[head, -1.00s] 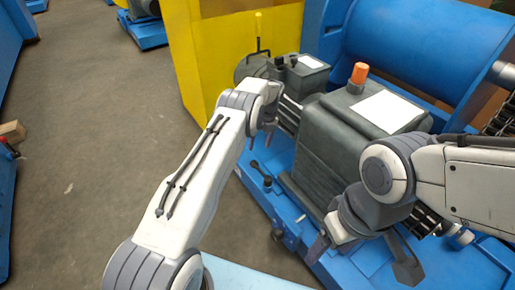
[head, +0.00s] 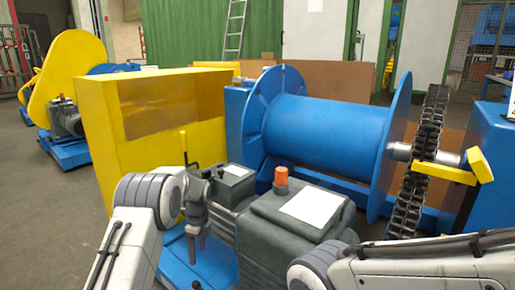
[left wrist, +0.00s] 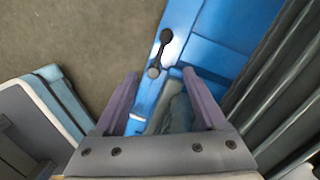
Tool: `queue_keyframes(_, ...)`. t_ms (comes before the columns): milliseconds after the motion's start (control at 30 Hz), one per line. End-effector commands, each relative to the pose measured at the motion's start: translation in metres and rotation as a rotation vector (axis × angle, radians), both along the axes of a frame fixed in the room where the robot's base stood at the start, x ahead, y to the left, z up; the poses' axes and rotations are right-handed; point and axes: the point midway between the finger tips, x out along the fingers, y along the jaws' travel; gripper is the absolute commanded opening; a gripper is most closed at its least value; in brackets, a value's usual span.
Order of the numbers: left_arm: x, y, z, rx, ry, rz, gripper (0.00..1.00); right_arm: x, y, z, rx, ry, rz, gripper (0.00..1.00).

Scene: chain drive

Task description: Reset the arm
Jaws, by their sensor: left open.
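My left arm (head: 132,235) comes in from the lower left in the head view, bent at its wrist. My left gripper (head: 197,238) points down beside the dark grey drive unit and is empty. In the left wrist view its two purple-grey fingers (left wrist: 160,74) stand apart, above a blue base frame (left wrist: 204,48) with a small black lever (left wrist: 160,50). My right arm (head: 420,265) crosses the lower right of the head view. Its gripper is out of the picture.
The grey drive unit (head: 268,238) with an orange cap (head: 281,178) stands close between my arms. Behind it are a blue drum (head: 325,130), a heavy black chain (head: 419,165) and a yellow guard (head: 100,135). Open floor lies at the left.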

Motion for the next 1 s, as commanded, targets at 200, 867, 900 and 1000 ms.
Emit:
queue_keyframes(200, -0.066, -0.008, 0.055, -0.054, -0.124, 0.565, 0.73, 0.0, 0.0, 0.0, 0.0, 0.0, 0.0, 0.74)
queue_keyframes(867, -0.269, -0.019, 0.091, -0.259, -0.267, 1.775, 0.73, 0.0, 0.0, 0.0, 0.0, 0.0, 0.0, 0.74)
queue_keyframes(900, -0.271, -0.029, 0.101, -0.264, -0.259, 1.761, 0.73, 0.0, 0.0, 0.007, 0.0, 0.0, 0.0, 0.74)
queue_keyframes(1000, -0.281, -0.054, 0.12, -0.254, -0.222, 1.675, 0.73, 0.0, 0.0, 0.018, 0.0, 0.0, 0.0, 0.74)
